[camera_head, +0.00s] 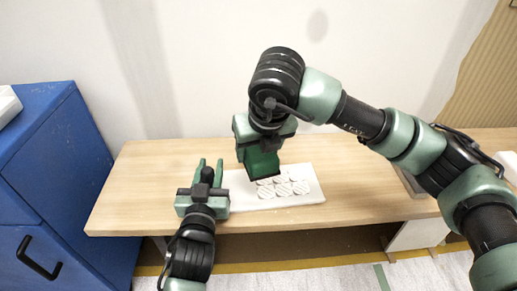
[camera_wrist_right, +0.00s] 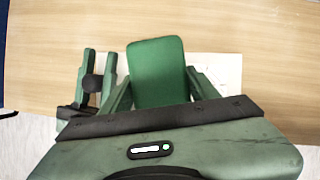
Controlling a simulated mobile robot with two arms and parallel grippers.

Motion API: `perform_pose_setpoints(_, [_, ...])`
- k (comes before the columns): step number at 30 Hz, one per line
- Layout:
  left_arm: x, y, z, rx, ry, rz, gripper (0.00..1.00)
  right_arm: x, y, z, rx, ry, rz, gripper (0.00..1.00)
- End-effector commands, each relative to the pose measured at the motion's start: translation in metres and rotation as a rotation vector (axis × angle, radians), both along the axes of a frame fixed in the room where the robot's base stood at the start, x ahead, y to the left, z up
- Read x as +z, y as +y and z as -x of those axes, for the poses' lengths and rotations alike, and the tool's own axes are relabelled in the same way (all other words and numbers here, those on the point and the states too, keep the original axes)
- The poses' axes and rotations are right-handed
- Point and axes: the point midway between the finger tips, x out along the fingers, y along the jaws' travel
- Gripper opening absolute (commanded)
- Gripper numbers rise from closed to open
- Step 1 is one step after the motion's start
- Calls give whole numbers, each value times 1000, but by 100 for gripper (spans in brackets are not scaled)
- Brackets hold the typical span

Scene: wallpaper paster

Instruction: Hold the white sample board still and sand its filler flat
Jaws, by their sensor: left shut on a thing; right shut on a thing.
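The white sample board (camera_head: 310,195) lies flat on the wooden table, with several pale filler patches (camera_head: 285,187) with grey marks on its middle. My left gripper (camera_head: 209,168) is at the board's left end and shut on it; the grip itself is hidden. My right gripper (camera_head: 258,148) is shut on a green sanding block (camera_head: 264,165), held over the board at the back left of the patches. The block (camera_wrist_right: 156,72) also shows between the fingers in the right wrist view. I cannot tell whether it touches the board.
The wooden table (camera_head: 140,190) is clear left of the board and behind it. A blue cabinet (camera_head: 75,150) stands at the left. A grey tray-like thing (camera_head: 410,183) sits at the right, partly behind my right arm. A wall rises behind the table.

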Motion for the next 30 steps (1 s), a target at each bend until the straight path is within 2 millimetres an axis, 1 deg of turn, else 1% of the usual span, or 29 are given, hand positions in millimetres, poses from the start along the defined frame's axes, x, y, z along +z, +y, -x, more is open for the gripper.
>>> perform_pose_setpoints(1, [-8,0,1,1,18,-2,0,-5,0,0,0,2,1,18])
perform_pose_setpoints(15, [-8,0,1,1,18,-2,0,-53,0,0,1,3,1,18])
perform_pose_setpoints(21, [-8,0,1,1,17,-3,0,-63,0,0,1,2,1,18])
perform_pose_setpoints(30, [-8,0,1,1,17,-3,0,-64,0,0,1,2,1,18])
